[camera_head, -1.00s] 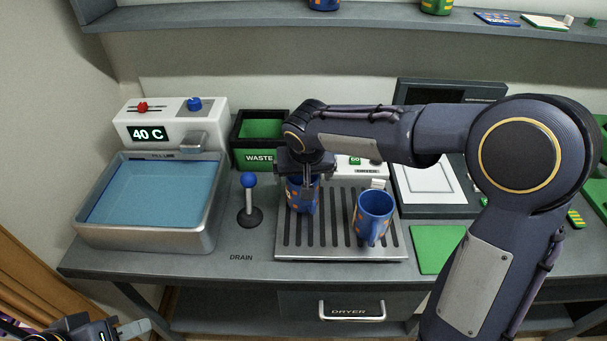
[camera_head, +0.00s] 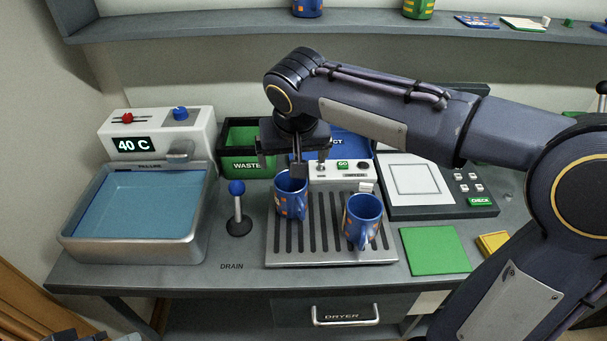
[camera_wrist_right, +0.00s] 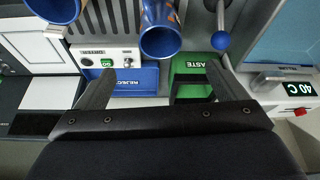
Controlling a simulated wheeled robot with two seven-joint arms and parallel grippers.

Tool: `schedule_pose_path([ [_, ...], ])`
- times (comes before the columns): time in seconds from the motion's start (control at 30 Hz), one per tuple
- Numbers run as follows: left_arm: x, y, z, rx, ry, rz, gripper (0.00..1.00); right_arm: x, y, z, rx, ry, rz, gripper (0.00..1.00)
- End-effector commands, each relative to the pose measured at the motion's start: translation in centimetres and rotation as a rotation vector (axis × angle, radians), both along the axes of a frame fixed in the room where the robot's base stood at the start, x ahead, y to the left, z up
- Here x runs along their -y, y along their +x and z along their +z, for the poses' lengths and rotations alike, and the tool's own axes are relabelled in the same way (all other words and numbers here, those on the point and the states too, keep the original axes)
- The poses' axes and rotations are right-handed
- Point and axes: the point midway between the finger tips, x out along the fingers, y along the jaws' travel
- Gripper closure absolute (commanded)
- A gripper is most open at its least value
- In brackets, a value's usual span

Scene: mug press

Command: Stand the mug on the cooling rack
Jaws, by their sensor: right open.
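Two blue mugs with orange patches stand upright on the grey slatted cooling rack (camera_head: 318,263). One mug (camera_head: 290,201) is at the rack's back left, with its handle to the right. The other mug (camera_head: 362,222) is at the right side. My right gripper (camera_head: 293,160) is open and empty, just above and behind the left mug, partly covering its rim. In the right wrist view, the left mug (camera_wrist_right: 160,40) lies beyond the open fingers (camera_wrist_right: 160,70), apart from them. Only a sliver of my left gripper (camera_head: 125,338) shows at the bottom left edge; its jaws are unclear.
A water basin (camera_head: 140,248) and a drain lever (camera_head: 237,208) are left of the rack. A green waste bin (camera_head: 243,166), a blue reject tray (camera_head: 350,146) and a dryer control box (camera_head: 340,172) stand behind. A green mat (camera_head: 435,250) lies to the right.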

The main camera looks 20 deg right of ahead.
Motion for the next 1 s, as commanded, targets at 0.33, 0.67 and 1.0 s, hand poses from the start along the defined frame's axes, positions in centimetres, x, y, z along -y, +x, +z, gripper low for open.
schedule_pose_path([
  [0.33,0.0,0.0,0.0,0.0,0.0,0.0,0.64,4.2,-4.7,-0.8,-0.028,0.086,0.02,0.08],
  [0.67,0.0,0.0,0.0,0.0,0.0,0.0,0.64,8.0,-19.2,-6.6,0.048,0.326,0.07,0.08],
  [1.0,0.0,0.0,0.0,0.0,0.0,0.0,0.64,6.9,-22.9,-9.3,0.12,0.378,0.078,0.08],
])
